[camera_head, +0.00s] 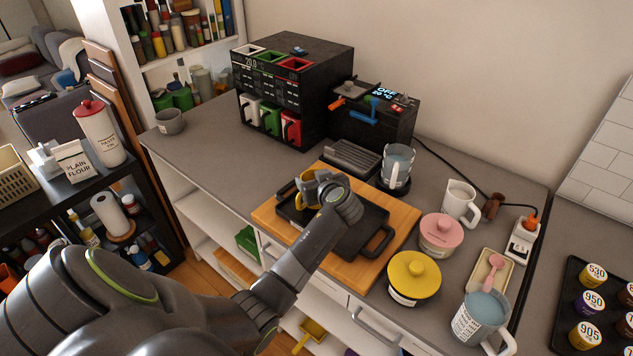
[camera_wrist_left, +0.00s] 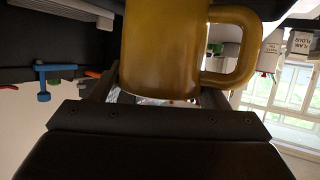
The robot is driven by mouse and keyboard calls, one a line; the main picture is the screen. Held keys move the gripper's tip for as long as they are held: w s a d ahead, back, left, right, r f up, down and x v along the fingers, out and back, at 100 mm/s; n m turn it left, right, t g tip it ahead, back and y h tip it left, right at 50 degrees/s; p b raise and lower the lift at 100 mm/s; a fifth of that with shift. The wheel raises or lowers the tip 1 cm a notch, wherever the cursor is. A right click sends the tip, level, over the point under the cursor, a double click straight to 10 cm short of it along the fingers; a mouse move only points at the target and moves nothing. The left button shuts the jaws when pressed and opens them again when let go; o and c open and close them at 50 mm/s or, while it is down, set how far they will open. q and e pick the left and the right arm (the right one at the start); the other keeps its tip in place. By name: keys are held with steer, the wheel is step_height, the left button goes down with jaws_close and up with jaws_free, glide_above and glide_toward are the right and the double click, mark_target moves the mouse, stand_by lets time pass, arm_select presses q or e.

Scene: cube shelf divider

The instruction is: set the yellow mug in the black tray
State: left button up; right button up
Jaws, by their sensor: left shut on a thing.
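The yellow mug (camera_head: 307,183) is held in my left gripper (camera_head: 318,190), mostly hidden behind it in the head view. In the left wrist view the mug (camera_wrist_left: 165,50) fills the top middle, with its handle to the right, and my gripper is shut on it. The black tray (camera_head: 352,238) lies on a wooden board and has a raised handle at its near right end. The mug is over the tray's far left part. I cannot tell whether its base touches the tray. My right gripper is not in view.
The wooden board (camera_head: 405,225) lies on the grey counter. Behind it are a dark grill plate (camera_head: 352,158) and a glass jug (camera_head: 397,165). A yellow lidded pot (camera_head: 414,275) and a pink one (camera_head: 441,235) stand close at the right. The counter's left part is mostly clear.

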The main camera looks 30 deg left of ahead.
arm_select(q)
steer(key=shift+f, duration=0.45)
steer(key=shift+s+f, duration=0.1)
steer(key=shift+f, duration=0.1)
steer(key=shift+s, duration=0.1)
steer(key=shift+f, duration=0.2)
steer(key=o, duration=1.2)
steer(key=shift+r, duration=0.1)
steer(key=shift+c, duration=0.2)
steer(key=shift+r, duration=0.1)
